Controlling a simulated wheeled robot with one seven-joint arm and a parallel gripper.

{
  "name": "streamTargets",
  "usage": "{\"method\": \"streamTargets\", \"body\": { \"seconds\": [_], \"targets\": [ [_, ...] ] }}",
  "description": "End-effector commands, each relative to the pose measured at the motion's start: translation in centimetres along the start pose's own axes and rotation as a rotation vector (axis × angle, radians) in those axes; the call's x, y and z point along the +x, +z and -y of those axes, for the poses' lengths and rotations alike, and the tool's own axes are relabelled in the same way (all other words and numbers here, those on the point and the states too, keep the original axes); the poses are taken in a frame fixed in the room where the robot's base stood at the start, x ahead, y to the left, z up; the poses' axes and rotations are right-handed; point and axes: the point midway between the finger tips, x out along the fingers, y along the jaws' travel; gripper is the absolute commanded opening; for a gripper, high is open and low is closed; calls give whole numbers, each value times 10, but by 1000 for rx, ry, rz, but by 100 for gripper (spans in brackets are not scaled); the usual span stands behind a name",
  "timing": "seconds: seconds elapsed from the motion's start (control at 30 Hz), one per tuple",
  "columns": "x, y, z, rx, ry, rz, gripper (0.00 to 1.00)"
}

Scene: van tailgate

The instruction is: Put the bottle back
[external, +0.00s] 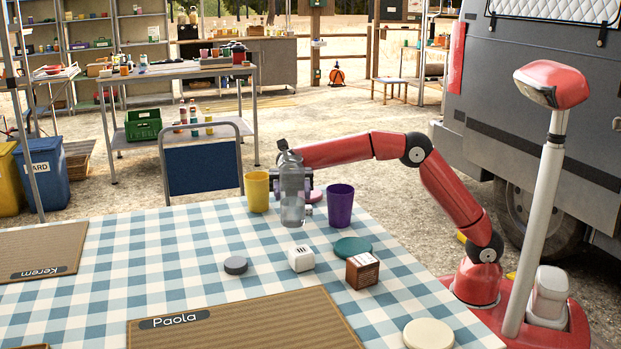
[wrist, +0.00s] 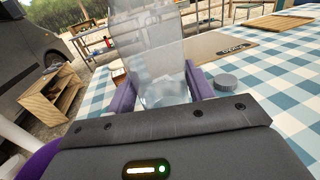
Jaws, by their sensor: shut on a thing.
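The bottle (external: 292,206) is clear and upright, between the yellow cup and the purple cup on the checkered table. My gripper (external: 291,186) is shut around it, and the arm reaches in from the right. In the wrist view the bottle (wrist: 162,82) stands between the purple fingers of my gripper (wrist: 163,92). The bottle's base is at or just above the cloth; I cannot tell whether it touches. A pink disc (external: 314,196) lies partly hidden behind the bottle.
The yellow cup (external: 257,191) and purple cup (external: 340,205) stand close on either side. A grey disc (external: 235,265), white shaker (external: 301,258), green disc (external: 353,247), brown box (external: 362,270) and white disc (external: 428,334) lie nearer. Placemats (external: 245,325) lie in front; cloth at centre left is clear.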

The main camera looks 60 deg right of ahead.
Motion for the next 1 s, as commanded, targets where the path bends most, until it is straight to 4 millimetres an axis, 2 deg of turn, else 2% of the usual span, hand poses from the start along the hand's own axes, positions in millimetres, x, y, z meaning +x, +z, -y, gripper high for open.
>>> {"method": "streamTargets", "body": {
  "seconds": [0.33,0.83,0.87,1.0],
  "targets": [
    [1,-41,0,1,1,1,20],
    [0,-48,0,-2,0,0,20],
    [0,-47,0,-1,0,0,55],
    [0,-47,0,0,0,0,73]
  ]
}}
